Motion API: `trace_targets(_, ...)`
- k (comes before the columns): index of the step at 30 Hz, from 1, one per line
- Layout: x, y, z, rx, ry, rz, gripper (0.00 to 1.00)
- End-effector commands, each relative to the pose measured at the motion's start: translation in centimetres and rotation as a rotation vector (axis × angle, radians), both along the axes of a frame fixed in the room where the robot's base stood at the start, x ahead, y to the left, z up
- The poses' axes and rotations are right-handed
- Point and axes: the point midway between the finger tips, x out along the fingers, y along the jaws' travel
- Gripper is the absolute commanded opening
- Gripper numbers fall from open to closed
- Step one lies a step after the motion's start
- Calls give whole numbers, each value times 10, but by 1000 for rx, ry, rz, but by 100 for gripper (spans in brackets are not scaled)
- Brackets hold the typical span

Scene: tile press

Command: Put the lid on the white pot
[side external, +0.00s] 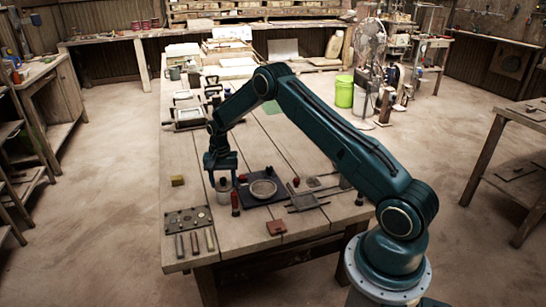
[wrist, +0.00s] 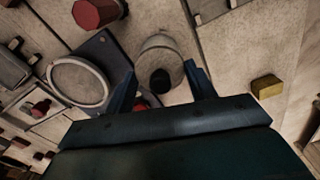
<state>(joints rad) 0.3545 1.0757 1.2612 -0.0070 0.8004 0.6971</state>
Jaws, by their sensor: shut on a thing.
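My gripper (side external: 222,172) points down over the near left part of the workbench. In the wrist view its two fingers (wrist: 161,78) stand on either side of a pale round lid (wrist: 158,58) with a dark knob (wrist: 160,81), and are shut on it. The white pot (side external: 223,187) is directly below my gripper in the side view, a small pale upright shape. The gripper hides the pot's top there. I cannot tell whether the lid touches the pot's rim or hangs just above it.
A dark blue plate (side external: 249,200) with a round grey dish (side external: 263,188) lies just right of the pot. A red-topped cylinder (side external: 235,203) stands close in front. A metal plate (side external: 180,221) and several hand tools (side external: 195,242) lie nearer the front edge.

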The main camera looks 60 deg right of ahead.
Motion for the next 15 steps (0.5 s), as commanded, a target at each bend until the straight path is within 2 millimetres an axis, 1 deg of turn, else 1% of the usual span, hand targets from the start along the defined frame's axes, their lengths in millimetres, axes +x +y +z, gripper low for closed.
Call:
trace_targets(9, 0, 0, 0, 0, 0, 0, 34)
trace_targets(10, 0, 0, 0, 0, 0, 0, 61)
trace_targets(13, 0, 0, 0, 0, 0, 0, 81)
trace_targets(15, 0, 0, 0, 0, 0, 0, 81)
